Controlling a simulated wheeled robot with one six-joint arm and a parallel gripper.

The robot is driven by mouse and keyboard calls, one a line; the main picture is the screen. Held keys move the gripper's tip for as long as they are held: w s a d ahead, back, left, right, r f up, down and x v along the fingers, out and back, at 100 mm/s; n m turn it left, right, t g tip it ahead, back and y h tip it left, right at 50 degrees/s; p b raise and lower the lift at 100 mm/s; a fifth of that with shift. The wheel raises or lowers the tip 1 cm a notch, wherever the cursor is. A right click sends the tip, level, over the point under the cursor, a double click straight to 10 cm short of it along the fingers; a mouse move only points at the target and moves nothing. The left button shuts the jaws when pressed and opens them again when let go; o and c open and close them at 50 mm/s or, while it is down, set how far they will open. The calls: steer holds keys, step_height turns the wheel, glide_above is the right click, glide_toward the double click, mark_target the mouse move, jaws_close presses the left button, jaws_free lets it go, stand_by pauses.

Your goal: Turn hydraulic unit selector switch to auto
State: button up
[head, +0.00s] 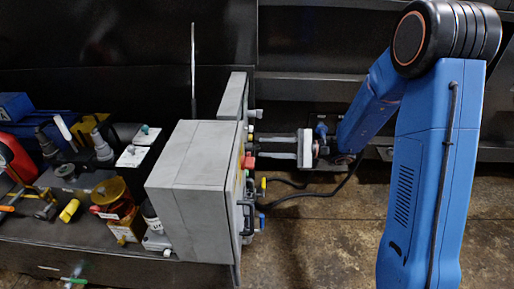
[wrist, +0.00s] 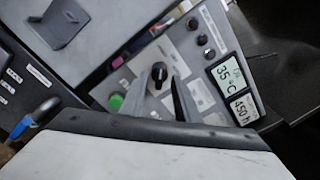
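A black selector switch (wrist: 159,72) sits on the grey control panel in the wrist view, its small labels unreadable. I cannot tell whether the fingers touch the knob. In the head view my gripper (head: 258,147) reaches left to the panel side of the grey box (head: 196,166), its two fingers apart. The panel face is seen edge-on there, so the switch cannot be made out.
Beside the switch are a green button (wrist: 115,101), a red button (wrist: 117,62), several black knobs (wrist: 202,40) and two displays (wrist: 228,72). A blue-handled part (wrist: 45,108) is at lower left. Bottles and tools crowd the bench (head: 110,250).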

mark_target(257, 147)
steer(key=shift+w+a, duration=0.1)
steer(key=shift+a, duration=1.95)
steer(key=c, duration=0.7)
